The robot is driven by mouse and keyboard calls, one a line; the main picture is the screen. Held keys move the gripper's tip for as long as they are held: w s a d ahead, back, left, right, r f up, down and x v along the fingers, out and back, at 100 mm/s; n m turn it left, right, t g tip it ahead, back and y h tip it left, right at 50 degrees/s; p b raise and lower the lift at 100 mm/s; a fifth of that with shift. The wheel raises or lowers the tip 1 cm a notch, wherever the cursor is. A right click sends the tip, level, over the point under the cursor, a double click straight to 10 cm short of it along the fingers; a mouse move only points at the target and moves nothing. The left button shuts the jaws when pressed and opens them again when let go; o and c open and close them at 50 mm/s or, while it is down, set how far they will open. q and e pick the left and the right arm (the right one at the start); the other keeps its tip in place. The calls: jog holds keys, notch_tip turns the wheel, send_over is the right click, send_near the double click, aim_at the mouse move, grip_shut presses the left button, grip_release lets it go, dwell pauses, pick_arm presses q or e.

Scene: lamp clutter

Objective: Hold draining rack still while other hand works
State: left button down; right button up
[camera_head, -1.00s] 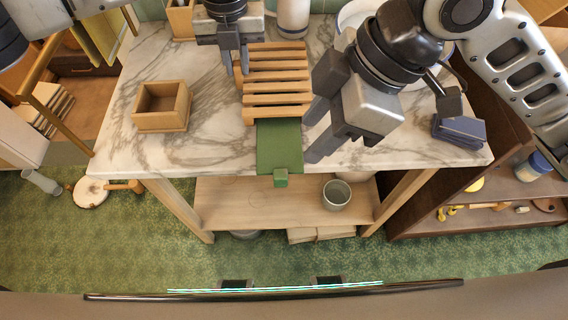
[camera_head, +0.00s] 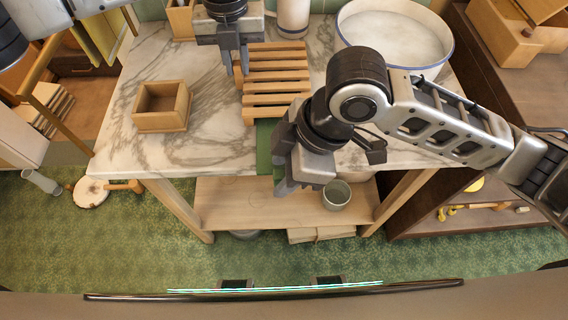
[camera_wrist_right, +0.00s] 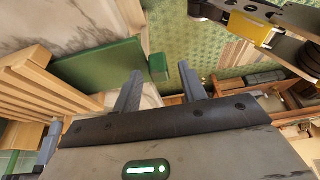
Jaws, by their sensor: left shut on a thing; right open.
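The wooden slatted draining rack (camera_head: 277,76) stands on the marble counter, and its slats also show in the right wrist view (camera_wrist_right: 40,90). My left gripper (camera_head: 237,70) is shut on the rack at its left side. A green tray (camera_head: 264,140) extends from under the rack toward the counter's front edge; it shows more fully in the right wrist view (camera_wrist_right: 98,66). The tray has a small green block handle (camera_wrist_right: 158,66) at its end. My right gripper (camera_head: 281,172) is open at the handle, which appears between its fingertips in the wrist view; contact cannot be told.
An open wooden box (camera_head: 161,106) stands left of the rack. A white basin (camera_head: 396,42) and a white canister (camera_head: 293,18) stand at the back. A lower shelf (camera_head: 240,205) holds a grey cup (camera_head: 336,195).

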jog(key=shift+c, duration=0.3)
grip_shut()
jog(key=w, duration=0.7)
jog(key=shift+w, duration=0.25)
jog(key=shift+o, duration=0.3)
grip_release()
jog(key=v, duration=1.2)
